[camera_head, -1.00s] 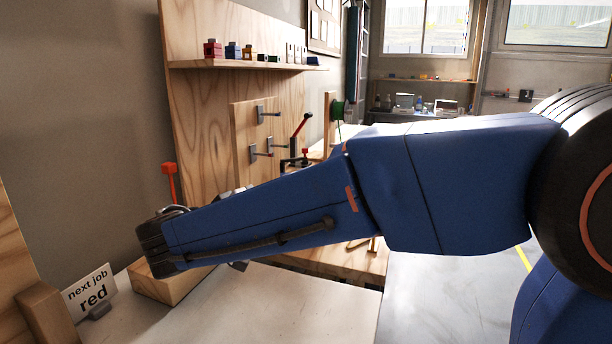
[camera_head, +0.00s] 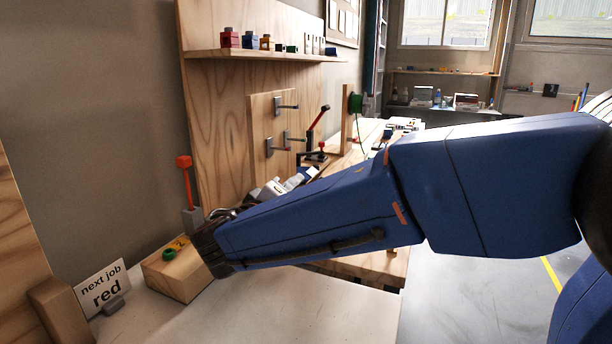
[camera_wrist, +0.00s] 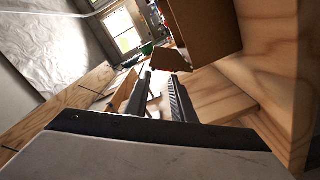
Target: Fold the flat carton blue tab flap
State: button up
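I cannot make out a flat carton or a blue tab flap for certain in either view. A plain brown panel (camera_wrist: 207,28) fills the upper right of the wrist view; I cannot tell whether it is cardboard or wood. My gripper (camera_wrist: 160,77) shows in the wrist view as two dark fingers with a clear gap between them, open and empty. In the head view my blue arm reaches left across the bench and hides most of what is behind it, and I cannot make out the fingers there.
A wooden block (camera_head: 178,275) with a green ring (camera_head: 169,254) sits near my wrist. Left of it stands a "next job red" sign (camera_head: 103,287). A red-topped post (camera_head: 186,180) rises behind. A wall shelf (camera_head: 250,54) holds small coloured blocks. The pale front worktop (camera_head: 270,315) is clear.

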aim_at(307, 174)
jog(key=x, duration=0.9)
jog(key=shift+f, duration=0.1)
jog(key=shift+c, duration=0.3)
grip_shut()
